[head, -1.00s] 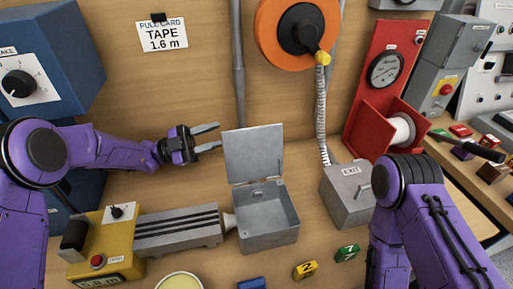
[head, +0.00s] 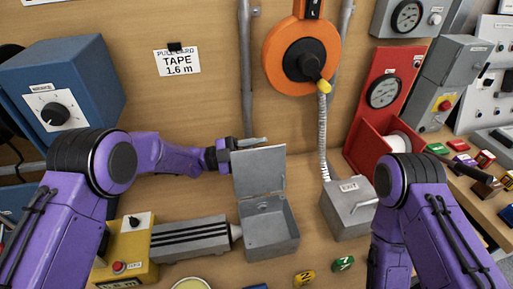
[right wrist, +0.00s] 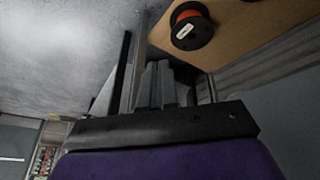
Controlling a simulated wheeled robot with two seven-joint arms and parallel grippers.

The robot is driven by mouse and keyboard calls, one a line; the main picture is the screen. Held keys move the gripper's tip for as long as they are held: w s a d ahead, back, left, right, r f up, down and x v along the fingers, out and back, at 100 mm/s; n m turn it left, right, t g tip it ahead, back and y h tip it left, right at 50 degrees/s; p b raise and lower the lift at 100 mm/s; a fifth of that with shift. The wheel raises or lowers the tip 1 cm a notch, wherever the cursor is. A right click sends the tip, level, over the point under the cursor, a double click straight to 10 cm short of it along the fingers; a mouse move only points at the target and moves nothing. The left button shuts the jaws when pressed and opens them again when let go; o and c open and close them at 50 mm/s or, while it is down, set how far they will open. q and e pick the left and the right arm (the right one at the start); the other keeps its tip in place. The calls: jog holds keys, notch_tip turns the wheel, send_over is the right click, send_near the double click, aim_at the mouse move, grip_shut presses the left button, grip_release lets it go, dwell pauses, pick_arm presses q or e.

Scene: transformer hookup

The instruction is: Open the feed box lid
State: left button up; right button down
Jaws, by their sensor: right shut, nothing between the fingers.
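The feed box (head: 271,232) is an open grey metal box in the middle of the bench in the head view. Its lid (head: 260,171) stands up at the back edge, so the inside shows. My left gripper (head: 252,143) is at the lid's top edge, partly behind it. One finger shows above the edge; the other is hidden, and I cannot tell if it touches the lid. My right gripper (right wrist: 158,85) is shut and empty in the right wrist view; the head view does not show its fingers.
A grey ribbed unit (head: 190,240) and a yellow control box (head: 128,250) are to the left. An orange reel (head: 302,57) hangs on the back board. Numbered blocks (head: 304,278) lie in front.

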pick_arm(q)
grip_shut()
jog(key=s+b, duration=0.1)
jog(key=r+m+b, duration=0.1)
jog(key=b, duration=0.1)
jog(key=shift+s+d+g, duration=0.1)
jog(key=shift+s+g, duration=0.25)
jog(key=shift+g, duration=0.05)
jog(key=shift+s+r, duration=0.15)
jog(key=shift+r, duration=0.1)
jog(key=shift+o, duration=0.3)
grip_release()
jog(key=shift+s+d+y, duration=0.1)
jog(key=shift+d+y, duration=0.05)
jog(key=shift+y, duration=0.15)
